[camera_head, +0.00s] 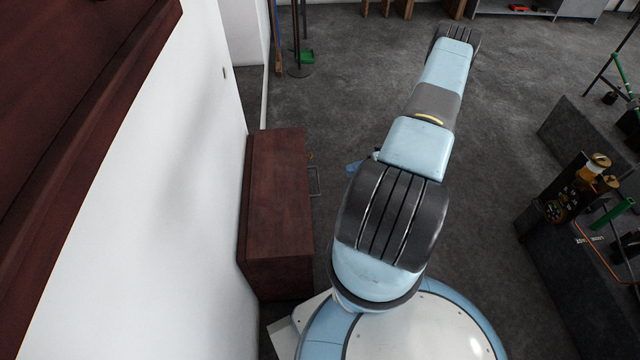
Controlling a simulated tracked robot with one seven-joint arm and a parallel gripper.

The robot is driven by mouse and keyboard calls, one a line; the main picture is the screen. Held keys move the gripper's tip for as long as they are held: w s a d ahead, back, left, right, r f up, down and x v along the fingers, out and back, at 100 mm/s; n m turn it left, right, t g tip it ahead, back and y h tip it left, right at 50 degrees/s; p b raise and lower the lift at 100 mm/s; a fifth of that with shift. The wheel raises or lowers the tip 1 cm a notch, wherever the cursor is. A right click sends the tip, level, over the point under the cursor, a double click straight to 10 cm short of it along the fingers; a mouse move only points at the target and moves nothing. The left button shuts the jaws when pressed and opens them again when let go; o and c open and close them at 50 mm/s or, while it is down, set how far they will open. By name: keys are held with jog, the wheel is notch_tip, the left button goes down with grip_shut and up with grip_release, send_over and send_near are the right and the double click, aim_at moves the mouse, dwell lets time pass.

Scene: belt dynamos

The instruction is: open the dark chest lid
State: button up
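The dark chest (283,277) is a reddish-brown wooden box standing on the floor against the white wall, left of my base. Its lid (279,190) lies flat on top and looks shut. A small metal handle (314,181) sticks out from the chest's right side, with a small brassy piece (310,156) just above it in the picture. My blue and black arm reaches up the picture, to the right of the chest. My gripper's fingers do not show. A small light-blue part shows between the arm and the handle, and I cannot tell what it is.
The white wall (170,190) runs close along the chest's left side. A dark red wooden surface (80,90) fills the upper left. A grey block (575,270) with brass and green apparatus stands at the right. Grey floor (350,80) is clear beyond the chest.

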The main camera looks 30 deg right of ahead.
aim_at(319, 182)
jog(key=shift+m+t, duration=0.4)
jog(key=shift+m, duration=0.3)
jog(key=x, duration=0.4)
jog(key=f+x, duration=0.1)
jog(key=x, duration=0.4)
jog(key=s+f+x, duration=0.1)
jog(key=x, duration=0.4)
grip_shut()
jog(key=shift+f, duration=0.1)
jog(key=shift+s+d, duration=0.1)
jog(key=shift+d, duration=0.05)
